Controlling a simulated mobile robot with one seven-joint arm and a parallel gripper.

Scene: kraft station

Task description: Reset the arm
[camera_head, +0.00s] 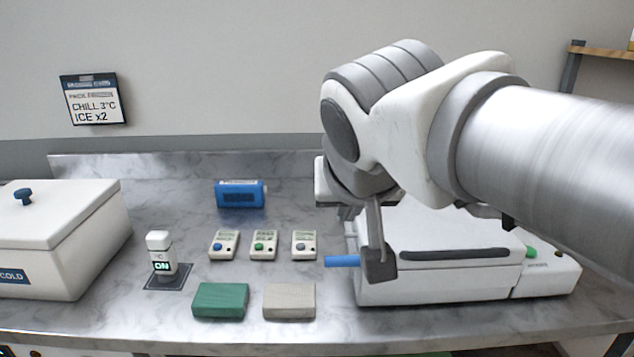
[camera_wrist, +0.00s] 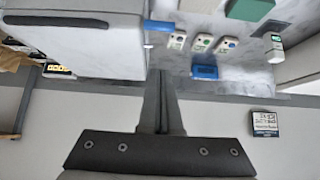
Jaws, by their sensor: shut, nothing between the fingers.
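My arm reaches in from the right in the head view. My gripper (camera_head: 379,262) points down, shut and empty, beside the front left part of a white box-shaped appliance (camera_head: 440,285). In the head view the gripper overlaps the appliance; I cannot tell whether they touch. In the wrist view the shut fingers (camera_wrist: 160,80) show at the middle, with nothing between them. A blue handle-like bar (camera_head: 342,261) sticks out left of the gripper; it also shows in the wrist view (camera_wrist: 160,26).
A white COLD box (camera_head: 60,245) stands at the left. Several small button units, including one with a green button (camera_head: 264,245), sit mid-counter behind a green block (camera_head: 220,301) and a grey block (camera_head: 289,301). A blue device (camera_head: 240,194) and a white ON device (camera_head: 160,255) stand nearby. A sign (camera_head: 93,99) hangs on the wall.

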